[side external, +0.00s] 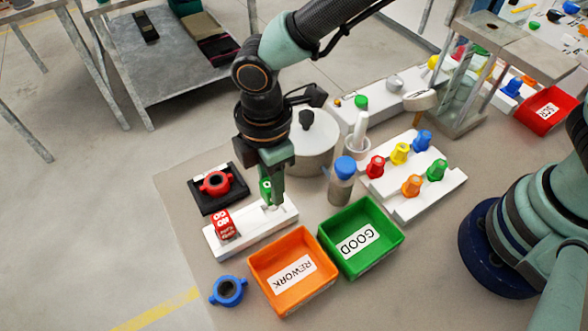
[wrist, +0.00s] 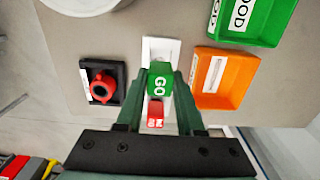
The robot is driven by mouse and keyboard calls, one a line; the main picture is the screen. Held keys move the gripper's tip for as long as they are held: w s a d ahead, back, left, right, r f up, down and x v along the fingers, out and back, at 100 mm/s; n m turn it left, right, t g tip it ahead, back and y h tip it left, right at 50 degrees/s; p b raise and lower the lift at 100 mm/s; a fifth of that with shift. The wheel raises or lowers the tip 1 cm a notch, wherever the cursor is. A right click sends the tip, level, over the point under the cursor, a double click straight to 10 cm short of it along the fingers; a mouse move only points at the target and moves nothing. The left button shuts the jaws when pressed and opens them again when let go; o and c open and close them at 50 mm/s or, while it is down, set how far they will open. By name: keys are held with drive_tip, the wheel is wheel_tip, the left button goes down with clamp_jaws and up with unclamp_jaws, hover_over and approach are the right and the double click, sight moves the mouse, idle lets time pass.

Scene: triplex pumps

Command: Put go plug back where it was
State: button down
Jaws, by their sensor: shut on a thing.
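The go plug (wrist: 160,82) is a green block with white GO lettering, held between the fingers of my gripper (wrist: 163,72). In the side external view, the go plug (side external: 266,190) is partly hidden by my gripper (side external: 272,186), over the right end of a white rack (side external: 247,236). I cannot tell whether the plug touches the rack. A red NO GO plug (side external: 224,224) stands at the rack's left end; it also shows in the wrist view (wrist: 155,114). The rack (wrist: 161,46) extends beyond the green plug there.
A red ring part (side external: 215,184) sits on a black fixture behind the rack. An orange REWORK bin (side external: 265,270) and a green GOOD bin (side external: 388,258) stand close in front and to the right. A blue ring (side external: 228,291) lies front left. A blue-capped container (side external: 341,185) stands right of my gripper.

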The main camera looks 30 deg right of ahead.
drive_tip(key=shift+f, duration=1.35)
drive_tip(key=shift+f, duration=0.1)
drive_tip(key=c, duration=0.5)
unclamp_jaws()
